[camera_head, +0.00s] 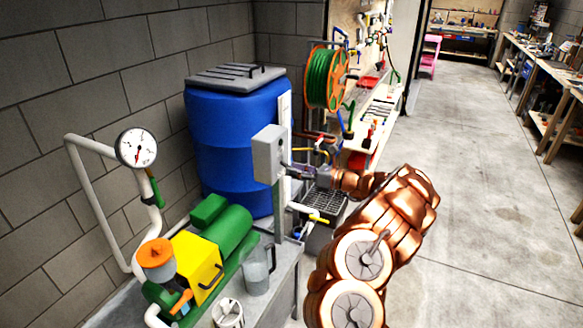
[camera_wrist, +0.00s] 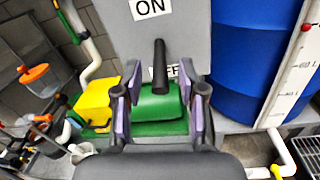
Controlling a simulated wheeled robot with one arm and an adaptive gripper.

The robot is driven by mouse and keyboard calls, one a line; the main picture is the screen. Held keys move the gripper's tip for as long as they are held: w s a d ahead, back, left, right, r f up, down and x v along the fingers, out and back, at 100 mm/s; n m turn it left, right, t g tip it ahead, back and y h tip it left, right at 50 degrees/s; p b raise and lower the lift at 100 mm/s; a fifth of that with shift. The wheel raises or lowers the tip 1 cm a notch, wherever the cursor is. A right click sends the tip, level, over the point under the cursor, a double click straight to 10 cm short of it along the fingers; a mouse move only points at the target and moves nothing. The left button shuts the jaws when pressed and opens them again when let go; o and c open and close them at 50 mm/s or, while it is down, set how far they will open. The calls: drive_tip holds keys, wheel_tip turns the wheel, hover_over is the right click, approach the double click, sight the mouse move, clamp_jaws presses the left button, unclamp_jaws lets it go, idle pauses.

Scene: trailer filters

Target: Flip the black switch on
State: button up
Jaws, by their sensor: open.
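The black switch (camera_wrist: 159,66) is a lever on the front of a grey box (camera_wrist: 190,32). In the wrist view an "ON" label (camera_wrist: 150,7) is above it, and an "OFF" label (camera_wrist: 173,71) is partly hidden behind the lever's lower part. The lever lines up with the gap between my fingertips; I cannot tell whether they touch it. My gripper (camera_wrist: 157,100) is open, with one finger on each side of the gap. In the head view the grey box (camera_head: 268,153) stands on a post, and my gripper (camera_head: 297,171) is just right of it; the lever is not discernible there.
A blue barrel (camera_head: 235,150) stands behind the box. A green and yellow pump (camera_head: 197,262), a clear jug (camera_head: 256,270) and a pressure gauge (camera_head: 137,148) are at the left. A hose reel (camera_head: 325,78) and shelves are beyond. The concrete floor (camera_head: 470,200) at right is clear.

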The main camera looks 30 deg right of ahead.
drive_tip(key=shift+x, duration=0.85)
clamp_jaws()
